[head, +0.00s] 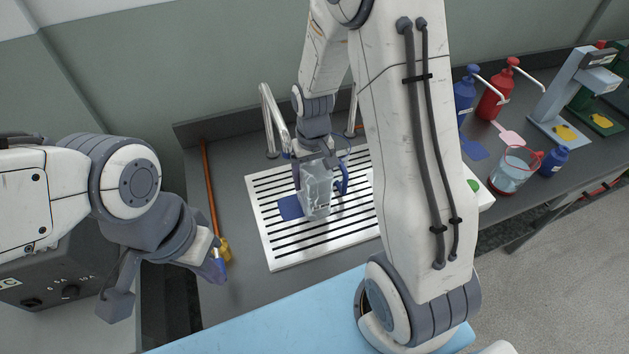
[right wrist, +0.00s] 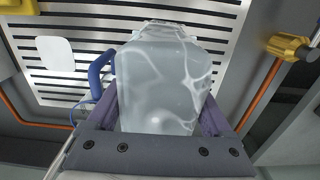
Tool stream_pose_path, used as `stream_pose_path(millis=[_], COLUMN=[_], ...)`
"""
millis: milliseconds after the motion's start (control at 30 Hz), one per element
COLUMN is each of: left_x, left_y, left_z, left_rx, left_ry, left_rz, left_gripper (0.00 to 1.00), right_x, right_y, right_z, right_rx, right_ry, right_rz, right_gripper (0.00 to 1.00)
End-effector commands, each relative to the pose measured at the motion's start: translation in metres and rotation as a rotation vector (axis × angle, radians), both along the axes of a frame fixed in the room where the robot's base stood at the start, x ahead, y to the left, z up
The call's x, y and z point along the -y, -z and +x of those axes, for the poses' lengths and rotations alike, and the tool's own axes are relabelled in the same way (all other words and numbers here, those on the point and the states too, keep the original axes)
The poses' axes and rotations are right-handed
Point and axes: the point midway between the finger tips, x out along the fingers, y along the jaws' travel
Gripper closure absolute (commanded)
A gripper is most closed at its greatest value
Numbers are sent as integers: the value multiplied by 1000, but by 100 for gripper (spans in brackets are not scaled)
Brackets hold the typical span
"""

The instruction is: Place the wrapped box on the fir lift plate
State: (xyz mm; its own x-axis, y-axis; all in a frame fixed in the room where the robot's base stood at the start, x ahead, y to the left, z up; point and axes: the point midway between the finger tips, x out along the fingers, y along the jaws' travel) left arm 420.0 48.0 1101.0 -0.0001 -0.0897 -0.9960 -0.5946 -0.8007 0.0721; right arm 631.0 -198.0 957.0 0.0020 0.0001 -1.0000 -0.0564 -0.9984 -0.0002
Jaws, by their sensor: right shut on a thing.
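The wrapped box (head: 318,192) is a pale, translucent block with whitish streaks. My right gripper (head: 314,165) is shut on it over the white slotted rack. In the right wrist view the box (right wrist: 160,82) sits between the two fingers; whether it touches the rack below is unclear. A dark green machine (head: 603,124) with a yellow plate (head: 602,120) on its base stands at the far right, well away from the box; it is the only fir-coloured station I see. My left gripper (head: 217,266) is at the lower left, empty-looking, its jaw opening unclear.
The slotted rack (head: 262,228) lies on a grey counter. A blue curved handle (right wrist: 98,75) is beside the box. A pale blue-grey machine (head: 553,118), red bottle (head: 493,98), blue bottle (head: 464,92) and beaker (head: 509,172) stand right, before the green machine. My right arm hides the middle.

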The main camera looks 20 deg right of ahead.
Motion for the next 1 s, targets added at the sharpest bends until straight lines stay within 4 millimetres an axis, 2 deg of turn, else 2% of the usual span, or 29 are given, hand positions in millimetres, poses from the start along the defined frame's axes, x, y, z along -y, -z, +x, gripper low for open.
stream_pose_path(millis=[167, 567, 600, 633, 867, 1000], left_x=[0, 0, 0, 0, 0, 0], left_y=[-5, -1, -2, -2, -3, -3], left_z=[0, 0, 0, 0, 0, 0], left_rx=[0, 0, 0, 0, 0, 0], left_ry=[0, 0, 0, 0, 0, 0], left_rz=[0, 0, 0, 0, 0, 0], left_gripper=[100, 100, 100, 100, 100, 100], right_x=[1, 1, 1, 1, 1, 1], right_y=[23, 30, 29, 29, 28, 19], right_z=[-2, -1, -1, -1, -1, 0], right_rx=[-4, -1, -1, -2, -1, 1], right_ry=[1, 1, 1, 1, 1, 1], right_rz=[0, 0, 0, 0, 0, 0], right_gripper=[95, 95, 8, 0, 0, 0])
